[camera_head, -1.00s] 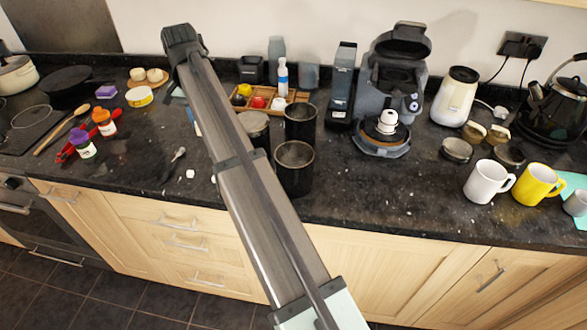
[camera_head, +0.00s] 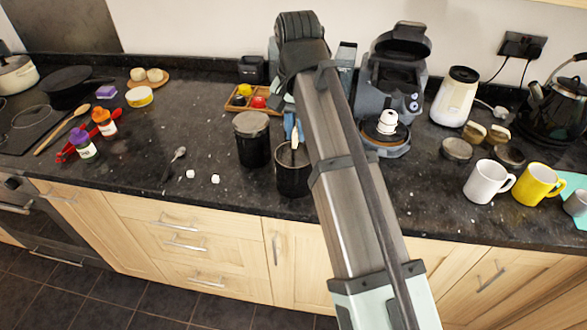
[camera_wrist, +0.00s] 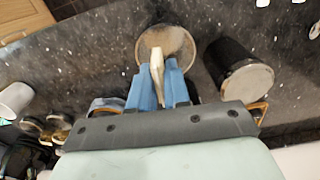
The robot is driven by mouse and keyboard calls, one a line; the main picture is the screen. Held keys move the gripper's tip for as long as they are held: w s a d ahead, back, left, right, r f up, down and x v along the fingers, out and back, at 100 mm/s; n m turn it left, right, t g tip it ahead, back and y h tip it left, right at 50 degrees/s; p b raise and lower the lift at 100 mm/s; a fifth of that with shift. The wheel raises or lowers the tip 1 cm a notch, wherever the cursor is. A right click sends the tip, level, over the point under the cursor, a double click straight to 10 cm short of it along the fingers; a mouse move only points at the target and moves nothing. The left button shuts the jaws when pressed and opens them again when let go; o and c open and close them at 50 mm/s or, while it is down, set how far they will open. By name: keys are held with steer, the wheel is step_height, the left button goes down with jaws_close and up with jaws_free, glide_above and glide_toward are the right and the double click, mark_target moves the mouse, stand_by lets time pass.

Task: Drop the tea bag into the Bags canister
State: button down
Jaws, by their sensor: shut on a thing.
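My gripper (camera_head: 293,125) has blue fingers, which in the wrist view (camera_wrist: 157,88) are shut on a thin cream tea bag (camera_wrist: 156,70). The tea bag (camera_head: 295,141) hangs at the mouth of the front dark canister (camera_head: 292,182), which has no lid on. I cannot tell whether its lower end is inside the rim. The same canister shows in the wrist view (camera_wrist: 180,32) beyond the fingertips. A second dark canister (camera_head: 252,150), with its top covered, stands to the left; it also shows in the wrist view (camera_wrist: 232,62). No canister label is readable.
Behind stands a wooden tray (camera_head: 240,104) with small coloured items. A coffee machine (camera_head: 385,90) is to the right, with a white mug (camera_head: 487,182) and a yellow mug (camera_head: 532,186) beyond. White cubes (camera_head: 190,174) and a spoon (camera_head: 175,160) lie left of the canisters.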

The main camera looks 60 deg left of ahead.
mark_target(299, 149)
steer(key=shift+w+d+f, duration=0.1)
steer(key=shift+d+f, duration=0.05)
steer(key=shift+f, duration=1.35)
steer(key=shift+w+d+f, duration=0.1)
steer(key=shift+d+f, duration=0.05)
steer(key=shift+f, duration=1.3)
steer(key=c, duration=1)
jaws_free()
